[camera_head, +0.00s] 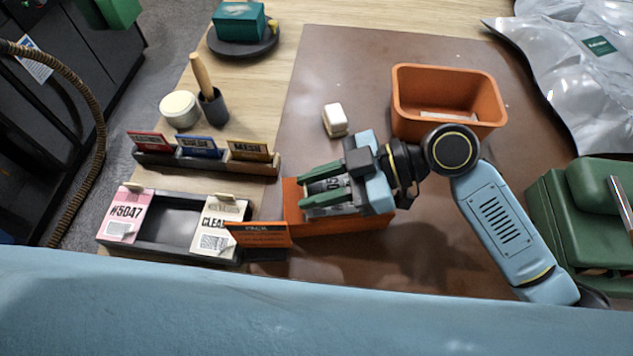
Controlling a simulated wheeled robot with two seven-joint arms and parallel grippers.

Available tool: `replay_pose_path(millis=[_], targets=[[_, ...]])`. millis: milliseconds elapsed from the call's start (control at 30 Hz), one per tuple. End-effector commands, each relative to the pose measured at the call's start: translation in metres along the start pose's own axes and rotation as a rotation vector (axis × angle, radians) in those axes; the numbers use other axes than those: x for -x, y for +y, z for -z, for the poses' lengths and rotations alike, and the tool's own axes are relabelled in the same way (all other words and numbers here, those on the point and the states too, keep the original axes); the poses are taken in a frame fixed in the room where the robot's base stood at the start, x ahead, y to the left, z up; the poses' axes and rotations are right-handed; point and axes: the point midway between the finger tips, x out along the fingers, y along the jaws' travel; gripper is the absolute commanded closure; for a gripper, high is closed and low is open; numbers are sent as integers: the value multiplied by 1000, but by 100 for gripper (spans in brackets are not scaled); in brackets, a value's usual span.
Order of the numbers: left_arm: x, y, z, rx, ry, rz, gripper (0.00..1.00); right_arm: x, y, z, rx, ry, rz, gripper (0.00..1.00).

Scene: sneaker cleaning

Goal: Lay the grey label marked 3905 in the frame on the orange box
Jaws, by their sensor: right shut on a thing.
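The orange box (292,199) lies on the brown mat, right of the tray with labels. My right gripper (309,188) is directly over the box, its green fingers pointing left. The fingers and label hide most of the box top, and the frame there cannot be made out. I cannot tell whether the label touches the box. My left gripper is out of view.
A dark tray (168,246) holds a pink label (125,212) and a white label (217,231). An orange sign (258,235) stands between tray and box. A white block (335,120) and an orange bin (448,82) are behind. A green case (565,225) is at right.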

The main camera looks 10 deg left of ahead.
Motion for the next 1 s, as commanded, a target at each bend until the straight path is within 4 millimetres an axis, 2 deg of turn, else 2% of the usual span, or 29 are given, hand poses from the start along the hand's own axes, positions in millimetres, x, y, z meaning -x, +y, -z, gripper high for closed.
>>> replay_pose_path(millis=[967,1000], targets=[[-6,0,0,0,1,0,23,1,0,-3,0,0,0,94],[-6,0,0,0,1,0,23,1,0,-3,0,0,0,72]])
